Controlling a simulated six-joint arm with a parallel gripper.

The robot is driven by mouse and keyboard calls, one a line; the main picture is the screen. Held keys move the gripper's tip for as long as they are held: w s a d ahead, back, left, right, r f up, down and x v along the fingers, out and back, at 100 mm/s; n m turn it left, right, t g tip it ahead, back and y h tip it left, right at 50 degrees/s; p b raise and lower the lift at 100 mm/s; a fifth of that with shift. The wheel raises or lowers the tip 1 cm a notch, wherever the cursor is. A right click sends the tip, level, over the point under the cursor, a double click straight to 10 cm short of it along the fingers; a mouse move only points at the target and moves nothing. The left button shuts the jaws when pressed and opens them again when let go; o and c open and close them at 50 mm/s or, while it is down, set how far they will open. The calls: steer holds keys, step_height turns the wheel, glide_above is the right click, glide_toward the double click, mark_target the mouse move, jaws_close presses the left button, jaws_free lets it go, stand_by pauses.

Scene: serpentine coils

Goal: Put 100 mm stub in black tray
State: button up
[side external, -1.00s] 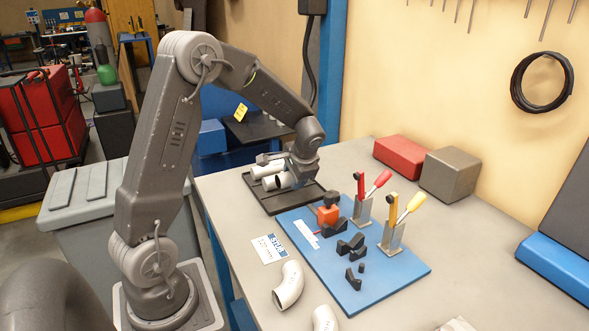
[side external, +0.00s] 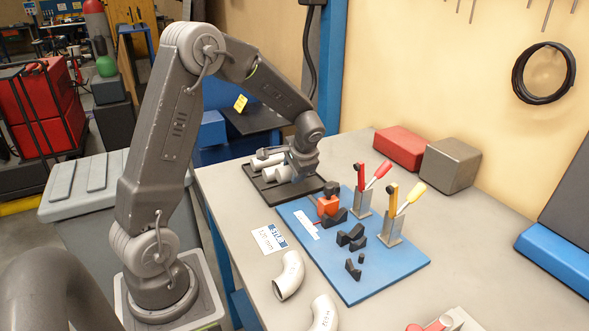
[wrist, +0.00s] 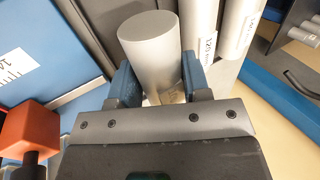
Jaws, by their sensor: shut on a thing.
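My gripper (side external: 292,176) is low over the black tray (side external: 290,197) at the far left of the bench. In the wrist view my gripper (wrist: 158,82) is shut on a plain grey tube stub (wrist: 150,52), with one finger on each side. A label low on the stub is mostly hidden, so its length cannot be read. In the wrist view two labelled tubes (wrist: 200,28) lie just right of it. Tubes (side external: 266,160) also show in the tray in the side view, partly behind my gripper. I cannot tell whether the held stub touches the tray.
A blue fixture board (side external: 370,265) with black blocks, an orange block (side external: 327,205) and two toggle clamps (side external: 393,225) stands right of the tray. Elbow pipes (side external: 289,275) and a label card (side external: 269,239) lie in front. Red and grey boxes (side external: 451,165) stand behind.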

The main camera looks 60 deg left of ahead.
mark_target(294, 191)
steer(key=shift+f, duration=1.15)
steer(key=shift+f, duration=0.75)
steer(key=o, duration=1.1)
steer(key=shift+s+d+f, duration=0.1)
steer(key=shift+d, duration=0.15)
steer(key=shift+c, duration=0.5)
steer(key=shift+o, duration=0.5)
steer(key=shift+d+r, duration=0.1)
steer(key=shift+r, duration=0.2)
steer(key=a+v, duration=0.1)
steer(key=v, duration=1.2)
steer(key=s+d+r+t+h, duration=0.2)
steer(key=s+d+r, duration=0.1)
steer(key=s+d, duration=0.6)
steer(key=s+d+r+t+h, duration=0.3)
steer(key=s+d, duration=0.5)
steer(key=d, duration=0.1)
steer(key=shift+s+d+r+t, duration=0.3)
steer(key=shift+s+d, duration=0.05)
steer(key=shift+s, duration=0.05)
